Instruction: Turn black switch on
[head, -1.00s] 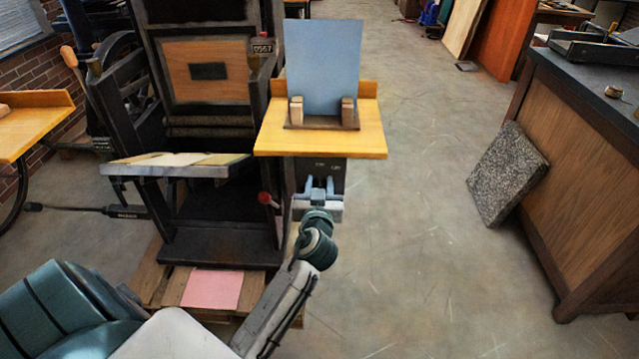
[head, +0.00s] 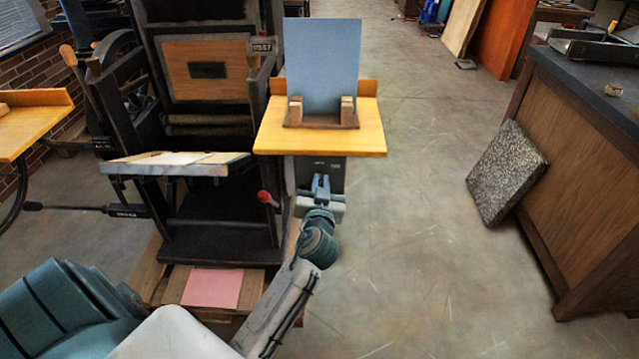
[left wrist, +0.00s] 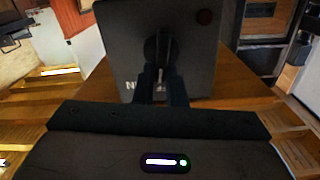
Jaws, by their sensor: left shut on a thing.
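The black switch (left wrist: 157,46) is a dark upright knob on the face of a dark box (left wrist: 120,42), seen in the left wrist view. In the head view the box (head: 332,168) hangs just under the yellow wooden shelf. My left gripper (head: 321,184) is in front of the box face. Its fingers (left wrist: 158,86) are together and shut on the switch. The fingers and the gripper body hide the lower part of the switch. My right gripper is not in view.
A round dark red button (left wrist: 205,17) sits on the same box face, right of the switch. A blue sheet (head: 323,65) stands on the yellow shelf (head: 370,140) above.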

